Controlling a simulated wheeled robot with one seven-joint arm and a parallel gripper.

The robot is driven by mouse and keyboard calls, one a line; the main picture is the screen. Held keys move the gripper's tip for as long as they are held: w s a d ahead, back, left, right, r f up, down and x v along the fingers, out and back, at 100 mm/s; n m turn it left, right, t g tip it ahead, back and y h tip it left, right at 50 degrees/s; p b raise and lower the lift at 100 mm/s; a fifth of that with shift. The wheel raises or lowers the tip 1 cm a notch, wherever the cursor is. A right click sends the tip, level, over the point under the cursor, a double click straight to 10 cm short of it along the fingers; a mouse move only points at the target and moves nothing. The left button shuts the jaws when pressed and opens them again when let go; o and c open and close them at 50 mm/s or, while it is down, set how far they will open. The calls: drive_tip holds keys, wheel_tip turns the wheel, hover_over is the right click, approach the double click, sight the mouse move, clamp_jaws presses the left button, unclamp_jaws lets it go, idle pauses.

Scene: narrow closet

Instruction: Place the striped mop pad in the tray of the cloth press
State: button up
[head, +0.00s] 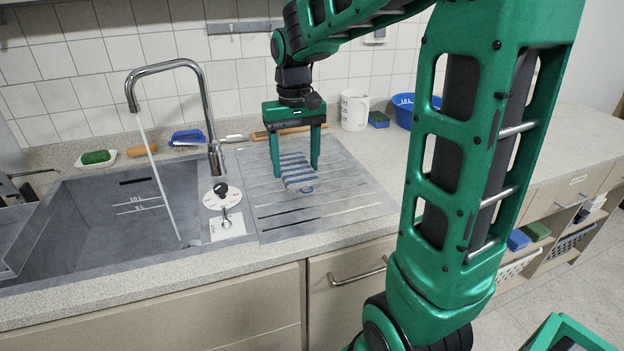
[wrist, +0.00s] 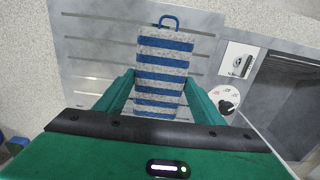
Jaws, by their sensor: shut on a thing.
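The striped mop pad (head: 298,172) is blue and grey-white with a blue loop at one end. It lies on or just above the grooved metal drainboard (head: 350,192) right of the sink; I cannot tell if it touches. My gripper (head: 294,170) points down with a finger on each side of the pad, shut on it. In the wrist view the pad (wrist: 162,62) runs lengthwise between the fingers (wrist: 160,80), loop at the far end. I cannot pick out the cloth press or its tray for certain; a grey metal part with a black handle (head: 22,190) shows at the left edge.
The sink (head: 110,215) has a running tap (head: 190,65). Counter at right is clear.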

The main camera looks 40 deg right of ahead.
hover_over(317, 193)
wheel_tip(317, 193, down, 4)
drive_tip(key=shift+d+f, duration=0.1)
drive_tip(key=shift+d, duration=0.05)
drive_tip(key=shift+f, duration=1.9)
drive_tip(key=o, duration=1.2)
drive_tip(key=shift+f, duration=0.1)
drive_tip(key=shift+c, duration=0.2)
